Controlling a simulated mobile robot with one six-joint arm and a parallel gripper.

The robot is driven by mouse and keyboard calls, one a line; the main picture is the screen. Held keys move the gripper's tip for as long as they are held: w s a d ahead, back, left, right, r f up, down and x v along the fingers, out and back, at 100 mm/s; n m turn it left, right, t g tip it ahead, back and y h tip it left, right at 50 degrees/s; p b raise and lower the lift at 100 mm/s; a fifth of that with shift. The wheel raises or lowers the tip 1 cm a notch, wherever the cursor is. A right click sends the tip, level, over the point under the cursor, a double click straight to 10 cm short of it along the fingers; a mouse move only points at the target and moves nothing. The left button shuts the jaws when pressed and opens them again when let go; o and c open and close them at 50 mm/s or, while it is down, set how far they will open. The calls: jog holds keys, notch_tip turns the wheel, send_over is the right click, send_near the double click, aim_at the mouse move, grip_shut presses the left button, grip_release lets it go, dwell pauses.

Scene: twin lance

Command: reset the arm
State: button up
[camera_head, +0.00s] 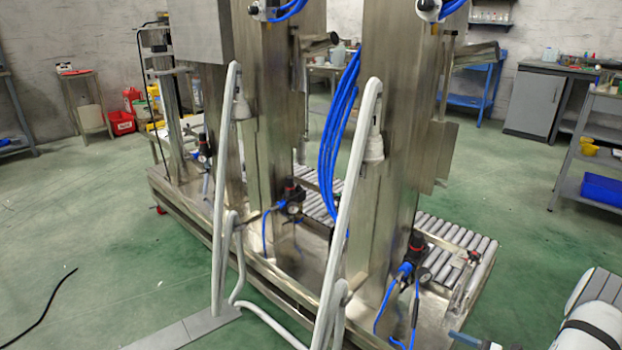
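At the bottom right corner, a white rounded part with a black band shows; it looks like a link of my arm, cut off by the frame edge. My gripper does not show clearly anywhere, so I cannot see its fingers or anything held in them. Two tall white lances stand in front of the steel machine, the left lance (223,190) and the right lance (345,215). Both lean slightly and look apart from my arm.
The steel machine (385,140) fills the middle, with blue hoses (338,130) and a roller conveyor (455,245). A grey cabinet (535,103) and shelves with a blue bin (602,190) stand at right. Green floor (90,220) is open at left; a black cable (48,305) lies there.

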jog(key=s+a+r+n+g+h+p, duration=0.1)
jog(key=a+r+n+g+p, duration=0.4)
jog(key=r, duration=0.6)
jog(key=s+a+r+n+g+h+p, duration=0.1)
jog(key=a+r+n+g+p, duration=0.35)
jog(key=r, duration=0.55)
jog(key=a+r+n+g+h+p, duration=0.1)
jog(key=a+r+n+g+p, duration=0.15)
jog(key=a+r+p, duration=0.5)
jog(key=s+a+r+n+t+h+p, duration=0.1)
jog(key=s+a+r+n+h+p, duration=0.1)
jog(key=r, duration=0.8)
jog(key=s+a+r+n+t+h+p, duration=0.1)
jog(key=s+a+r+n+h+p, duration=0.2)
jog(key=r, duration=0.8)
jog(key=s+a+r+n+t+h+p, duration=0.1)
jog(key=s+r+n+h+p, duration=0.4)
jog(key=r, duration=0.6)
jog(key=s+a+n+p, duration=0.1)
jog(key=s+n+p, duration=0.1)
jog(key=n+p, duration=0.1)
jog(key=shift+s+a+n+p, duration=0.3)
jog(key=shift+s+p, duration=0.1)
jog(key=shift+p, duration=0.35)
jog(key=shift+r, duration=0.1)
